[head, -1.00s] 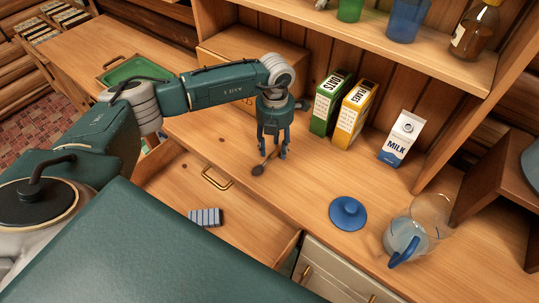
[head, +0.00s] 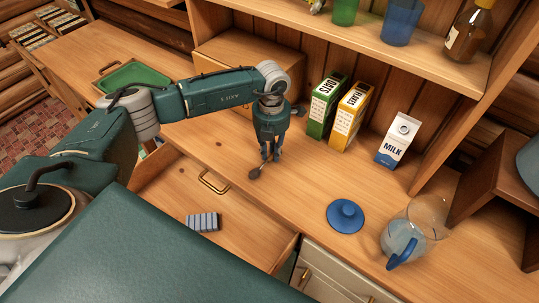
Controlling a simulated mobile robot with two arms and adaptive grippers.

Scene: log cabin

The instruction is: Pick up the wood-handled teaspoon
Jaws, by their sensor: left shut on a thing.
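The wood-handled teaspoon (head: 256,172) is at my left gripper (head: 270,157), over the wooden counter. Its dark bowl points down and to the left, and its handle runs up between the fingers. My left gripper points down and is shut on the handle, which the fingers mostly hide. I cannot tell whether the bowl touches the counter. My right gripper is not in view.
Oats (head: 323,103) and flakes boxes (head: 350,115) and a milk carton (head: 398,141) stand behind. A blue lid (head: 346,216) and glass jug (head: 408,238) are at right.

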